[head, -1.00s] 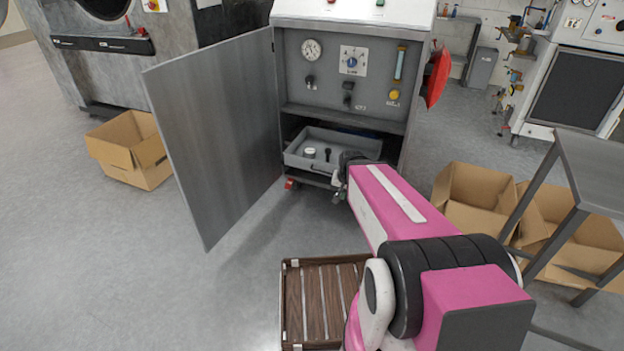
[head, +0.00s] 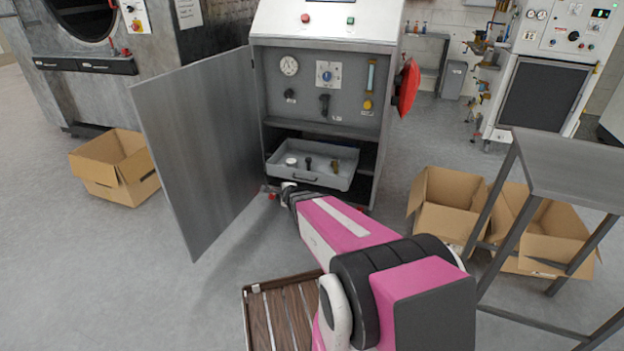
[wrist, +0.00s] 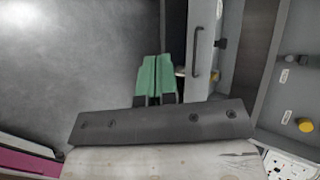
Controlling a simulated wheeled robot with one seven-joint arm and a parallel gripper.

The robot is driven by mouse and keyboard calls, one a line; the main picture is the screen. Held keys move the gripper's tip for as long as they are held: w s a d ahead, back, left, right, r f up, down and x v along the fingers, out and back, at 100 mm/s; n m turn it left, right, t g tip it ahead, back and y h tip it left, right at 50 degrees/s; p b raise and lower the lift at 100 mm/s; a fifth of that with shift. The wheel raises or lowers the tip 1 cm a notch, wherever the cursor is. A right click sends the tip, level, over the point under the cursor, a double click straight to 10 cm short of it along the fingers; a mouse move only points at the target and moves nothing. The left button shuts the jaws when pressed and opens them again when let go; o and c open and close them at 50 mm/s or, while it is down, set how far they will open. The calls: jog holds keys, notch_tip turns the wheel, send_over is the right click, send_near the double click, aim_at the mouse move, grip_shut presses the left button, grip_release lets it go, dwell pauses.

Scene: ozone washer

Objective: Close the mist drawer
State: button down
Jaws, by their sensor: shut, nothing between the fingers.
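The mist drawer (head: 340,181) is a grey tray pulled out of the lower bay of the grey cabinet (head: 325,130). It holds a white round piece and dark fittings. Its handle (head: 300,178) is on the front face, and the handle (wrist: 199,60) also shows in the wrist view. My gripper (head: 288,187) is low at the left part of the drawer front. In the wrist view its green fingertips (wrist: 157,75) are together and empty, just left of the drawer face. I cannot tell whether they touch it.
The cabinet door (head: 200,150) stands wide open on the left. A cardboard box (head: 115,170) is beyond it. More boxes (head: 450,205) and a metal table (head: 570,175) stand at the right. A wooden slatted crate (head: 280,315) is near my base.

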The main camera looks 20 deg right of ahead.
jog(key=w+d+f+m+t+h, duration=0.2)
jog(key=w+d+m+t+h, duration=0.15)
jog(key=m, duration=0.65)
jog(key=m+h, duration=0.8)
jog(key=m, duration=0.5)
send_near(317, 174)
jog(key=shift+y, duration=0.25)
jog(key=x, duration=0.7)
jog(key=shift+w+d+r, duration=0.2)
jog(key=shift+r, duration=0.05)
